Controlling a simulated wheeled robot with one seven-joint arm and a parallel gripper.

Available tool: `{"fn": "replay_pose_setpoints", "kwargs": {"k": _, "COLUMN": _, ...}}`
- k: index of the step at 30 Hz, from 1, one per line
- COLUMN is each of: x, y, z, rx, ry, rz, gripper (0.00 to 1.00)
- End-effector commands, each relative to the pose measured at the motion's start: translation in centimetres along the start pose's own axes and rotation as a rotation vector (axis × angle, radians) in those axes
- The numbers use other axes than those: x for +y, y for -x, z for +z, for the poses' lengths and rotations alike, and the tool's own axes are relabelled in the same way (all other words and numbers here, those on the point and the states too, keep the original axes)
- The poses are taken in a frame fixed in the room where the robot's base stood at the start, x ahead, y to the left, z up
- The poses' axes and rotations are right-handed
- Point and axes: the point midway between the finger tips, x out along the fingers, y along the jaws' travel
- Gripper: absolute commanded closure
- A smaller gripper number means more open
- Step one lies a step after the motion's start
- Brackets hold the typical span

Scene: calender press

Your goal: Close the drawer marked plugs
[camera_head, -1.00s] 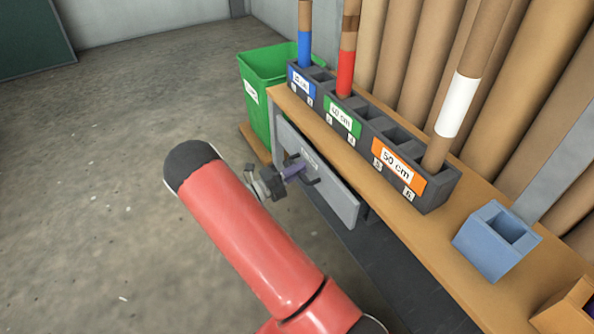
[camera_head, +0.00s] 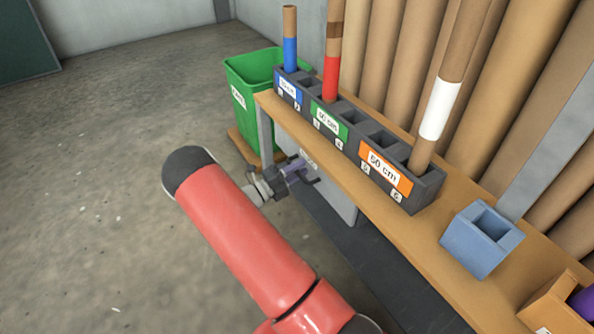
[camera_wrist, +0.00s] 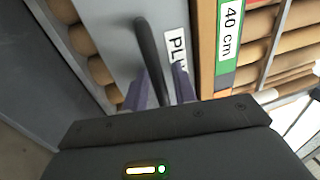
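The drawer marked plugs is a grey front panel (camera_head: 338,196) under the wooden bench, with a white label partly hidden by my gripper. In the wrist view the grey panel (camera_wrist: 105,25) fills the upper middle, and only "PL" shows on its label (camera_wrist: 177,48). A black bar handle (camera_wrist: 148,45) stands off the panel. My gripper (camera_head: 302,170) is at the handle, with its purple fingers (camera_wrist: 163,82) on either side of the bar. I cannot tell whether they press on it. The panel sits close under the bench edge; any remaining gap is hard to judge.
The bench (camera_head: 400,233) carries a dark slotted rack (camera_head: 430,190) holding several tubes, and a blue holder (camera_head: 470,252). A green bin (camera_head: 246,75) stands beyond the bench's far end. The floor to the left is clear.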

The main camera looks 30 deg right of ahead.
Motion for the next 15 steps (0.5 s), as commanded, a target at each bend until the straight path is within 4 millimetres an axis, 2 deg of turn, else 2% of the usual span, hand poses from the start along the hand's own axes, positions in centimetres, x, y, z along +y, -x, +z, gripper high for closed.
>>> {"fn": "replay_pose_setpoints", "kwargs": {"k": 11, "x": 0.1, "y": 0.1, "z": -0.1, "rx": 0.002, "ry": 0.003, "rz": 0.002, "gripper": 0.70}}
{"fn": "replay_pose_setpoints", "kwargs": {"k": 15, "x": 0.1, "y": 1.0, "z": -0.1, "rx": 0.000, "ry": 0.002, "rz": 0.003, "gripper": 0.70}}
